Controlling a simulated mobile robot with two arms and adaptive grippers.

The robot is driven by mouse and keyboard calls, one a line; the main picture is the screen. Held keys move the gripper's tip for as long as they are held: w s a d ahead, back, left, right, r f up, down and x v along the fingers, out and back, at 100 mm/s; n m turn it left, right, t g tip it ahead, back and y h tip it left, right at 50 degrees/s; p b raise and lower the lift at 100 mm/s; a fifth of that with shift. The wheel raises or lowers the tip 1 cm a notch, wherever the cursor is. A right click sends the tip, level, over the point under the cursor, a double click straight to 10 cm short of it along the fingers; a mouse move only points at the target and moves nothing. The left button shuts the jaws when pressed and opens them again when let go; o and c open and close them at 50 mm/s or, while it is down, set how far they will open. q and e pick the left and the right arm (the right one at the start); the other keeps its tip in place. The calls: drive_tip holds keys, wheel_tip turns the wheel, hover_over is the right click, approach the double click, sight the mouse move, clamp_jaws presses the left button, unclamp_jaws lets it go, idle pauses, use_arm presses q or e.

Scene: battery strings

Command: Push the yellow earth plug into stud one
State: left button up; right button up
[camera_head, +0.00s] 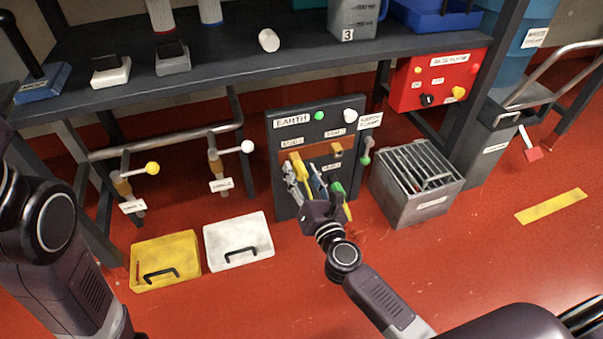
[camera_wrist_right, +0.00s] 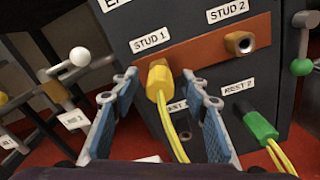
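The yellow earth plug (camera_wrist_right: 158,80) sits at the STUD 1 position on the copper bar (camera_wrist_right: 205,58) of the earth panel; its yellow cable hangs down. How deep it sits cannot be told. In the head view the yellow plug (camera_head: 296,161) shows above my right gripper (camera_head: 304,175). In the wrist view my right gripper (camera_wrist_right: 160,82) is open, its blue-padded fingers on either side of the plug with gaps. Stud two (camera_wrist_right: 239,43) is bare. My left arm shows at the left of the head view; its gripper is out of view.
A green plug (camera_wrist_right: 260,125) with a yellow cable is in the REST 2 position. A grey slotted box (camera_head: 415,183) stands right of the panel. A yellow tray (camera_head: 181,243) and a white tray (camera_head: 237,229) lie on the red floor at left. A shelf overhangs behind.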

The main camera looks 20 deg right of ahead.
drive_tip(key=shift+s, duration=0.1)
drive_tip(key=s, duration=1.1)
drive_tip(key=shift+s+d, duration=0.2)
drive_tip(key=shift+s, duration=0.2)
